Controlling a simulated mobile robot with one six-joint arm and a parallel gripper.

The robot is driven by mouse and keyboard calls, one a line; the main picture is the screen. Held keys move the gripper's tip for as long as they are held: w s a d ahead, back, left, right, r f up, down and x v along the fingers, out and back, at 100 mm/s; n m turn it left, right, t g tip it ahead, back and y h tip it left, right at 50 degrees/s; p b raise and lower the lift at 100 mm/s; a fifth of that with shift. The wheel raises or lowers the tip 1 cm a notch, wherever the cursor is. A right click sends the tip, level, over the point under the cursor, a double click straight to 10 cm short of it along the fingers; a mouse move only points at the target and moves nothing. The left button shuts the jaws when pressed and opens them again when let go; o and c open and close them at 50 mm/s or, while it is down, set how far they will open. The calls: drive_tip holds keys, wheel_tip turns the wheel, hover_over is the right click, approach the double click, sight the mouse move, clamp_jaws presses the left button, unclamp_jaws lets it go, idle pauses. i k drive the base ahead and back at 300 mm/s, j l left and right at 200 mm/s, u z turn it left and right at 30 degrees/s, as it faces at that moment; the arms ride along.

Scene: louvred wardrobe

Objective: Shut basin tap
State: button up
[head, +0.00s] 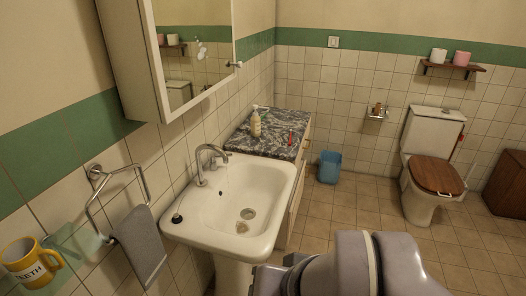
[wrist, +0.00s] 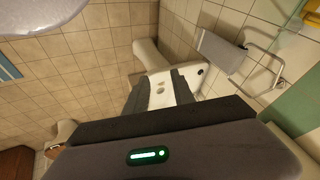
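The basin tap (head: 202,168) is a metal spout curving over the back left of the white basin (head: 268,178) in the head view. I cannot tell whether its handle is open or whether water runs. The basin also shows in the wrist view (wrist: 158,76), between and beyond the fingers; the tap cannot be made out there. My gripper (wrist: 160,91) has its two dark fingers apart with nothing held between them. It is clear of the basin. In the head view my grey arm fills the bottom middle and the fingertips are not visible.
A towel ring with a grey towel (head: 139,247) and a yellow mug (head: 31,262) are left of the basin. A mirror cabinet (head: 165,60) hangs above. A marble counter (head: 275,136) with a soap bottle (head: 256,123) adjoins behind. Tiled floor is free toward the toilet (head: 430,165).

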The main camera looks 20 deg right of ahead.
sight(212, 157)
drive_tip(key=i+l+u, duration=0.1)
drive_tip(key=i+l, duration=0.2)
drive_tip(key=i+l+u, duration=0.1)
drive_tip(key=i+l, duration=0.2)
drive_tip(key=i+l+u, duration=0.1)
drive_tip(key=i+l, duration=0.2)
drive_tip(key=i+l+u, duration=0.1)
drive_tip(key=i+l, duration=0.2)
drive_tip(key=l, duration=0.2)
drive_tip(key=i+l+u, duration=0.1)
drive_tip(key=i+l, duration=0.15)
drive_tip(key=l, duration=0.15)
drive_tip(key=i+l+u, duration=0.1)
drive_tip(key=i+l, duration=0.15)
drive_tip(key=l, duration=0.15)
drive_tip(key=i+l+u, duration=0.1)
drive_tip(key=i+l, duration=0.15)
drive_tip(key=l, duration=0.2)
drive_tip(key=i+l+u, duration=0.1)
drive_tip(key=l, duration=0.35)
drive_tip(key=i, duration=0.1)
